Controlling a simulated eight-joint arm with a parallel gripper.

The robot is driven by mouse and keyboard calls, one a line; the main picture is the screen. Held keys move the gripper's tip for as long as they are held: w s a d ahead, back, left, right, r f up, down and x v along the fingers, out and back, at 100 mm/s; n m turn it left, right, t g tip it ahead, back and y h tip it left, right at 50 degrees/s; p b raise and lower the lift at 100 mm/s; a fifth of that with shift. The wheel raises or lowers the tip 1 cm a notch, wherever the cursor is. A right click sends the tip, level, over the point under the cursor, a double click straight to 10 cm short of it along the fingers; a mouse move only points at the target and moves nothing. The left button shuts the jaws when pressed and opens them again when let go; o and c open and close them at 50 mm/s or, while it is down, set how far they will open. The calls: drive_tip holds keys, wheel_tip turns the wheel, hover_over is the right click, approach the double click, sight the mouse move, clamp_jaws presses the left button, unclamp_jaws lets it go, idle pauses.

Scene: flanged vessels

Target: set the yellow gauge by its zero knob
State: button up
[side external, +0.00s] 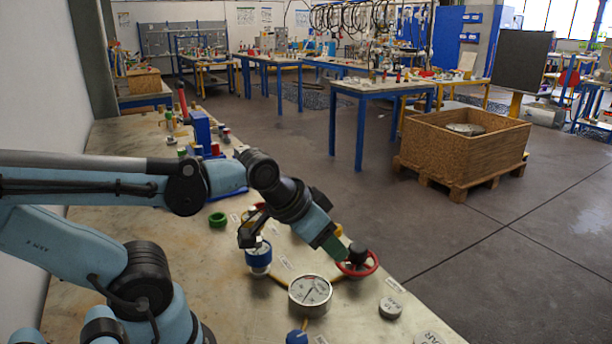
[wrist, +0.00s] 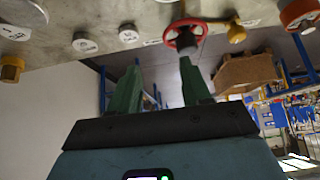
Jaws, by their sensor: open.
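My gripper (side external: 334,248) has green fingers and is behind and right of the gauge, close to a red handwheel (side external: 372,267) with a black hub. In the wrist view my gripper (wrist: 158,66) is open with nothing between its fingers. The red handwheel (wrist: 170,34) is just beyond the right fingertip; contact cannot be told.
A blue-and-white fitting (side external: 258,258) stands left of the gauge, and a blue cap (side external: 297,337) is in front. A green ring (side external: 217,219) lies farther back. Small labelled discs (side external: 390,308) lie right of the gauge. A wooden crate (side external: 462,160) stands on the floor beyond the bench.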

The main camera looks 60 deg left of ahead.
wheel_tip(320, 180, up, 5)
drive_tip(key=n+g, duration=0.7)
drive_tip(key=n, duration=0.6)
hover_over(252, 208)
wheel_tip(252, 208, down, 11)
drive_tip(key=shift+f, duration=0.2)
clamp_jaws()
